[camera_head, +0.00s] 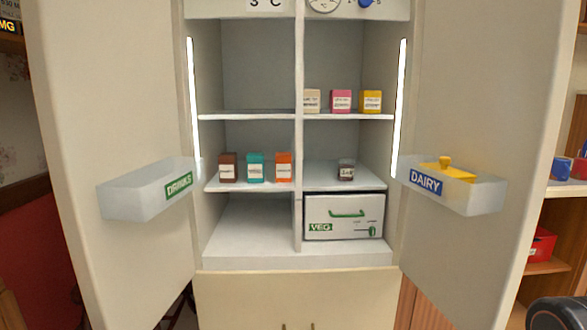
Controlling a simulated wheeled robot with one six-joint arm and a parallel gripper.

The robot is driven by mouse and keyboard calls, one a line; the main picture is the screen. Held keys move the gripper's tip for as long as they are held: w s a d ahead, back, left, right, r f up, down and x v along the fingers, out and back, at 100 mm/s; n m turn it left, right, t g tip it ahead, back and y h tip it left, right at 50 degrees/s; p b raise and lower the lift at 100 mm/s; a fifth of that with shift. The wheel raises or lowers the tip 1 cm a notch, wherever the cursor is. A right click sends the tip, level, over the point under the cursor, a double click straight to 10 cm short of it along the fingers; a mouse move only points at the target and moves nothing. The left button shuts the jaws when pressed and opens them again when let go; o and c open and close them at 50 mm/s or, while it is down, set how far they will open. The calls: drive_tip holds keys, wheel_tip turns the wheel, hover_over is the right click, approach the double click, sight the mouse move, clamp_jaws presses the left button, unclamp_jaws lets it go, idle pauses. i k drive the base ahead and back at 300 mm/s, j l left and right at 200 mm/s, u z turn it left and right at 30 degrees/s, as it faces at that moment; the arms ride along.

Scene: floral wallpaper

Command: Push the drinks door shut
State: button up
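The drinks door (110,110) is the left fridge door. It stands wide open, swung out toward me on the left. Its inner face carries a translucent bin (135,196) with a green DRINKS label (179,185); the bin looks empty from here. The fridge interior (257,60) is fully exposed between the two doors. My gripper is not in view, though a dark rounded part, possibly of my arm, shows at the bottom right corner.
The right door (465,90) is also open, with a DAIRY bin (478,192) holding a yellow item (446,170). Small cartons and a jar (346,170) stand on the shelves. A VEG drawer (343,215) is shut. Shelving with red items (541,245) stands at right.

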sight(102, 72)
drive_tip(key=i+l+u, duration=0.1)
drive_tip(key=u, duration=0.4)
drive_tip(key=l+u, duration=0.2)
drive_tip(key=u, duration=0.25)
